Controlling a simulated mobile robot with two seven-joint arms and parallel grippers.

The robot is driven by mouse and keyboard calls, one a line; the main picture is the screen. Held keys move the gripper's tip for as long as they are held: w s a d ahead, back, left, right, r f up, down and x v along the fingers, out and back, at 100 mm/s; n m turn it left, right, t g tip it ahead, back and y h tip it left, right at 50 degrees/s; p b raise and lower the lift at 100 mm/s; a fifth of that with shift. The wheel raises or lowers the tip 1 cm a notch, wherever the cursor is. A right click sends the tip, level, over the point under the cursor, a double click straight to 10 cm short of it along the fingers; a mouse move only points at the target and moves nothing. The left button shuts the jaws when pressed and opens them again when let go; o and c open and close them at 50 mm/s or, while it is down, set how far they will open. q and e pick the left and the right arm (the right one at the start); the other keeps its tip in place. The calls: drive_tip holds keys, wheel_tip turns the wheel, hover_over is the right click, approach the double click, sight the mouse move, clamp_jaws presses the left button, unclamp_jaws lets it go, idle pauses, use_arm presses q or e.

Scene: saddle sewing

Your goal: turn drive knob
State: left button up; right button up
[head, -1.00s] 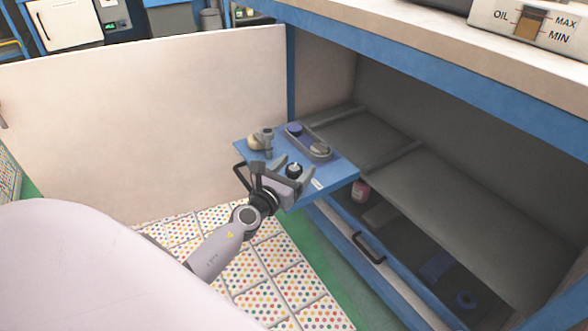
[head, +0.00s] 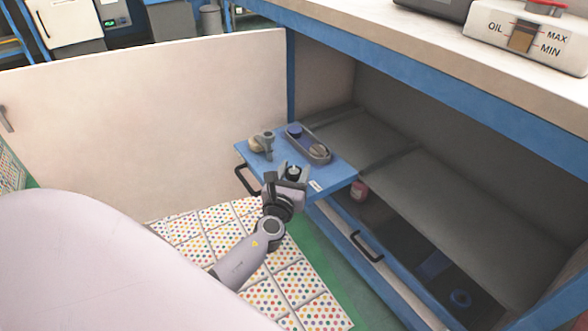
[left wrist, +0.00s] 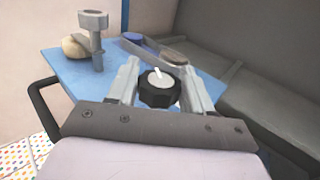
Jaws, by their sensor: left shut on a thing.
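The drive knob (head: 293,172) is black with a pale cap and a light pointer line. It stands on a blue pull-out board (head: 340,174) that juts from the bench. In the left wrist view the knob (left wrist: 160,89) sits between the two grey fingers. My left gripper (head: 290,177) is shut on the knob, with a finger on each side of it. The knob's lower part is hidden by my gripper. My right gripper is in neither view.
A grey upright fitting (head: 267,143) and an oval tray (head: 316,143) holding a blue thing and a brown one stand behind the knob. A black handle (head: 246,180) is at the board's left. An open drawer (head: 400,232) lies below right.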

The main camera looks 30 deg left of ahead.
sight(291, 178)
use_arm(q)
drive_tip(key=o, duration=1)
drive_tip(key=shift+c, duration=0.2)
drive_tip(key=p+v, duration=0.1)
drive_tip(key=v, duration=0.5)
drive_tip(key=shift+s+d, duration=0.15)
drive_tip(key=shift+s, duration=0.45)
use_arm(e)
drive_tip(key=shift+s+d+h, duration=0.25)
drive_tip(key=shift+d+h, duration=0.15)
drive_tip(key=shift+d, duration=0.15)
